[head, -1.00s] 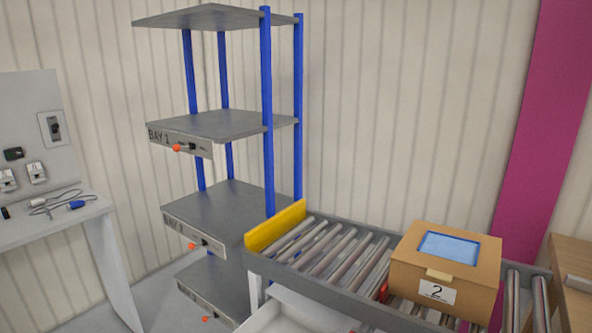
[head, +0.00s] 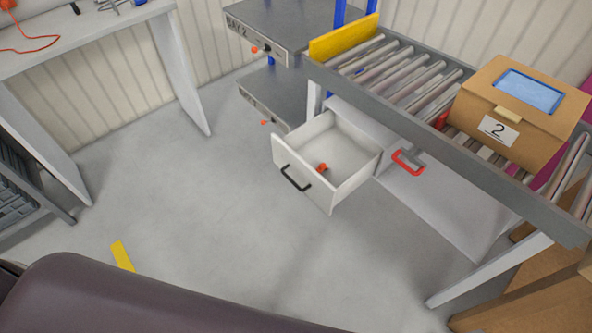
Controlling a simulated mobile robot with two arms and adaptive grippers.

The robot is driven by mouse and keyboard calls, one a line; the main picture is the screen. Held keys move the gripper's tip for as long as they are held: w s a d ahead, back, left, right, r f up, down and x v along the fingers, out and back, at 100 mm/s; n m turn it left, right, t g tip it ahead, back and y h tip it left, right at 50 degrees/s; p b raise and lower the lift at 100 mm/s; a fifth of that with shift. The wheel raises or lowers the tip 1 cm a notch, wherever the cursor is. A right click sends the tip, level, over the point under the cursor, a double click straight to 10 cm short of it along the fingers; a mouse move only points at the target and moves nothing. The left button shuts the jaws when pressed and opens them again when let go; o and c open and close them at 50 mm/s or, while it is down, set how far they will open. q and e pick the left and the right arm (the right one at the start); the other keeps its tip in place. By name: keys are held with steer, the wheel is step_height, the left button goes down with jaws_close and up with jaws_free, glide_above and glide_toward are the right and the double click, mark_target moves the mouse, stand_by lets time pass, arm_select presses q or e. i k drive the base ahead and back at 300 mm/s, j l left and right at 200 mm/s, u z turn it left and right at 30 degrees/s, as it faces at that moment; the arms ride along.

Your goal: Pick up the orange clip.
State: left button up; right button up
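A small orange object (head: 322,168), which looks like the clip, lies on the floor of an open white drawer (head: 306,182) under the roller conveyor. It is too small to make out its exact shape. The drawer has a dark handle on its front and stands pulled out from its housing. Neither of my grippers shows in the head view.
The roller conveyor (head: 408,66) carries a cardboard box (head: 540,120) marked 2. A shelf rack (head: 285,22) with orange knobs stands behind. A workbench (head: 85,35) and dark crate (head: 20,190) are at left. The floor before the drawer is clear.

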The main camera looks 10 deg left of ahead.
mark_target(322, 166)
steer(key=z, duration=3.15)
steer(key=u, duration=3.3)
steer(key=i+j+z, duration=0.2)
steer(key=j, duration=0.25)
steer(key=i+j+z, duration=0.15)
steer(key=j, duration=0.3)
steer(key=j+z, duration=0.2)
steer(key=j, duration=0.25)
steer(key=i+j+z, duration=0.15)
steer(key=j, duration=0.35)
